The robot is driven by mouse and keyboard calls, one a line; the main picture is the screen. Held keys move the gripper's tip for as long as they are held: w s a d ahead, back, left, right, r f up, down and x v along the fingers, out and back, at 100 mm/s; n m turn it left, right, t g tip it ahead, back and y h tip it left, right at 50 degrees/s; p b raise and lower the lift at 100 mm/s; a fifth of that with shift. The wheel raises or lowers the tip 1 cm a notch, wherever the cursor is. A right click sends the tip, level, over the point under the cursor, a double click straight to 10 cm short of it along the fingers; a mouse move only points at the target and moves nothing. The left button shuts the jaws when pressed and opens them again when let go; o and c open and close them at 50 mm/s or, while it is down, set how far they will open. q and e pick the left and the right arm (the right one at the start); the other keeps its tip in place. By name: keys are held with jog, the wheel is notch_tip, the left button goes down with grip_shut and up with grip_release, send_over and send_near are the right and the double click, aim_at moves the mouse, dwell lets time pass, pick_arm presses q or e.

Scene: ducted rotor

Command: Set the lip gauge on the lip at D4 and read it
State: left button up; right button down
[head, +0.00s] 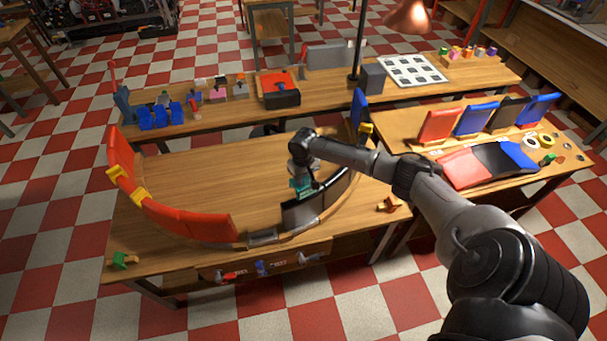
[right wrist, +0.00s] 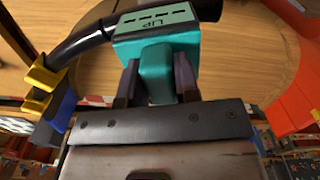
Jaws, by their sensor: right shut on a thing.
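The teal lip gauge (head: 301,185) is held by my right gripper (head: 301,178) on the inner side of the duct ring. In the right wrist view the gauge (right wrist: 158,50) shows an "UP" mark and sits between the two dark fingers (right wrist: 157,84). In the head view the dark panels (head: 302,212) stand at the front right of the ring. No D4 label is readable. My left gripper is not in view.
Red panels (head: 190,222) form the ring's left side, with yellow clamps (head: 139,194). A blue panel (head: 359,106) stands at the ring's far right. The right side table holds coloured panels (head: 478,118). The wooden table top (head: 215,170) inside the ring is mostly clear.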

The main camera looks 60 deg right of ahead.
aim_at(303, 188)
jog(key=shift+f+b, duration=0.45)
jog(key=shift+f, duration=0.95)
jog(key=shift+f+b, duration=0.75)
jog(key=shift+f, duration=1.15)
jog(key=shift+f, duration=0.35)
jog(key=c, duration=0.8)
grip_release()
jog(key=shift+r, duration=0.1)
jog(key=shift+r, duration=0.2)
notch_tip(303, 188, up, 13)
jog(key=shift+r, duration=0.15)
